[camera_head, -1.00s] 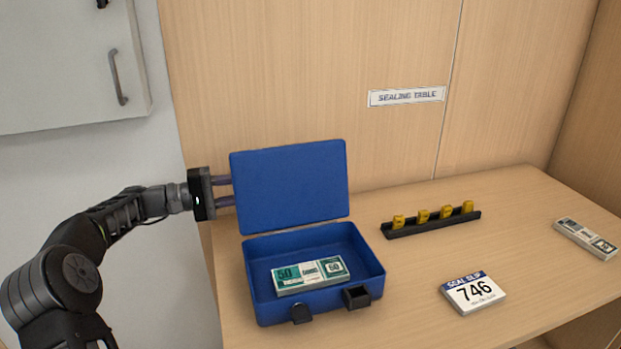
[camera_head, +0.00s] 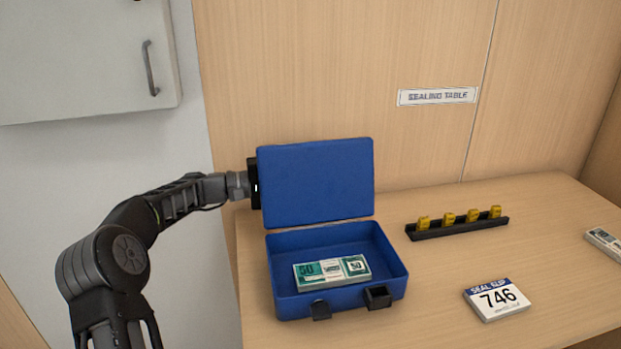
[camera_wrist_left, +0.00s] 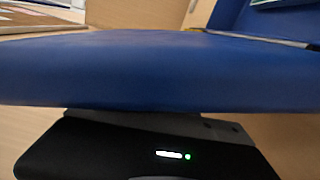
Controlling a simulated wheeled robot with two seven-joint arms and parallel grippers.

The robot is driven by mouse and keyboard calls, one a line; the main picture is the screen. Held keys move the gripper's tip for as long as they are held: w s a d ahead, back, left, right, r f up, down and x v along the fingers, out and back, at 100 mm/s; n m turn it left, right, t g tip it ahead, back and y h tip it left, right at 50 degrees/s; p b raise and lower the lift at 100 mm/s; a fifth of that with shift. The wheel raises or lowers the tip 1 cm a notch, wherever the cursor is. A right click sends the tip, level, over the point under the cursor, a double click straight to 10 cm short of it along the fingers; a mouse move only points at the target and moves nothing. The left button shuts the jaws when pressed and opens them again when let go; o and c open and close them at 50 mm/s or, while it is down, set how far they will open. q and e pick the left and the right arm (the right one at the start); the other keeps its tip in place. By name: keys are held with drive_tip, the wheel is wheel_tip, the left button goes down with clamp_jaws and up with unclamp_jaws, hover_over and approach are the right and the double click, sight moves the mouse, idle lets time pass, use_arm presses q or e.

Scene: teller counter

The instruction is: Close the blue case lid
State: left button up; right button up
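The blue case stands on the counter with its lid (camera_head: 316,184) raised upright and its open base (camera_head: 341,297) in front. A banded bundle of notes (camera_head: 332,271) lies in the base. My left gripper is behind the lid's left edge in the head view; its fingers are hidden by the lid, and only its dark body shows there. In the left wrist view the blue lid (camera_wrist_left: 160,72) spans the picture close against the gripper body, hiding the fingertips. My right gripper is not in view.
A black rack (camera_head: 457,229) with several yellow pieces stands right of the case. A seal slip block reading 746 (camera_head: 497,299) lies in front of it. Another note bundle (camera_head: 604,242) is at the far right. A wooden wall with a sign (camera_head: 437,96) rises behind.

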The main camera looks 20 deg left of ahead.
use_arm(q)
drive_tip(key=shift+w+d, duration=0.4)
drive_tip(key=shift+d, duration=0.15)
clamp_jaws()
drive_tip(key=shift+f, duration=0.15)
idle(1.0)
